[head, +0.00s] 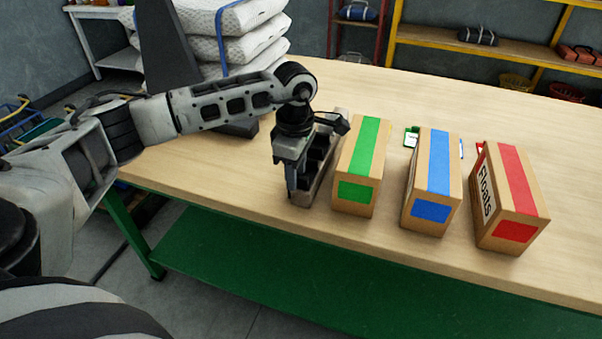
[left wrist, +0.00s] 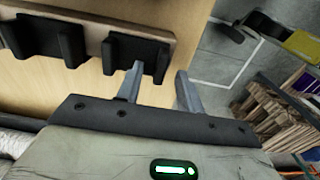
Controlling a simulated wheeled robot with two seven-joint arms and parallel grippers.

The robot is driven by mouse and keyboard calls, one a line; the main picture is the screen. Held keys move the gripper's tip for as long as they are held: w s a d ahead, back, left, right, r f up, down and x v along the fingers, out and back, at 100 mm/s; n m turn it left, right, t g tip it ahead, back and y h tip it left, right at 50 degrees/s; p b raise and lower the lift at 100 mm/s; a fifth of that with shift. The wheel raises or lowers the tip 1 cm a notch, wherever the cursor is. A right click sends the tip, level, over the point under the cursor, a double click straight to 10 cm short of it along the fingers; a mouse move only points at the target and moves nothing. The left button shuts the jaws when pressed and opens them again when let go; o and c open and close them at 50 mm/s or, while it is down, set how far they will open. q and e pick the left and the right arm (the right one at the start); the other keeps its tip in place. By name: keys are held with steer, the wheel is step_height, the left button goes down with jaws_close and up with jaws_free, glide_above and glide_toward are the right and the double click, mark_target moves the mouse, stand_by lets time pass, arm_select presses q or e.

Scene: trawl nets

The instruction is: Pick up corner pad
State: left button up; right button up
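Black corner pads with upright flanges sit in a row on a wooden holder, whose edge shows in the left wrist view (left wrist: 165,30). The nearest corner pad (left wrist: 138,48) is at the holder's end. My left gripper (left wrist: 158,88) appears open, its two grey fingers apart, with one flange of this pad seen between or just beyond them. I cannot tell whether they touch it. In the head view my left gripper (head: 292,190) points down at the front end of the holder (head: 322,172) and hides part of it. My right gripper is not in view.
Cardboard boxes with a green stripe (head: 360,165), a blue stripe (head: 432,180) and a red stripe (head: 510,198) stand right of the holder on the wooden table (head: 215,172). White sacks (head: 235,45) are stacked behind. The table's front edge is close to my left gripper.

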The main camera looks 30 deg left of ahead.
arm_select(q)
steer(key=shift+f, duration=0.25)
jaws_close()
steer(key=shift+r, duration=0.15)
